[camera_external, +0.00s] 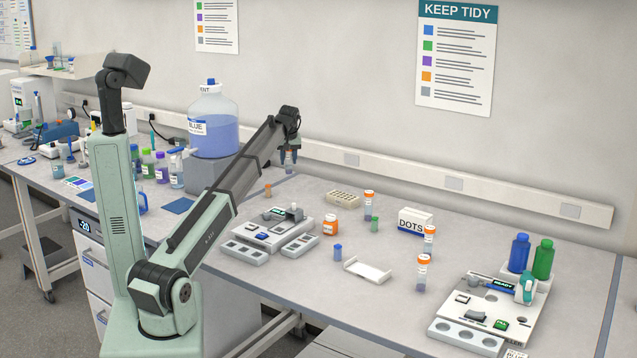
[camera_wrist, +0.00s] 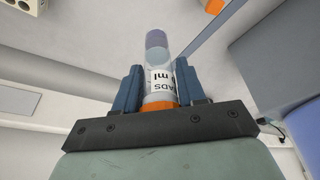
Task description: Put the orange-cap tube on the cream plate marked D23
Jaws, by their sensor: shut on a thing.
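My gripper (camera_wrist: 158,68) is shut on a tube (camera_wrist: 161,80) with an orange cap at the palm side, a white label and a grey-purple lower end. In the external view my gripper (camera_external: 289,152) is raised over the back of the bench, and the held tube (camera_external: 289,166) shows small below it. A pale, low plate with raised ends (camera_external: 367,271) lies on the front middle of the bench, empty. No D23 marking is readable, so I cannot tell whether this is the cream plate.
Other orange-cap tubes stand at the back (camera_external: 369,203), right (camera_external: 429,242) and front (camera_external: 422,275). A large blue-liquid bottle (camera_external: 212,125) is left of my gripper.

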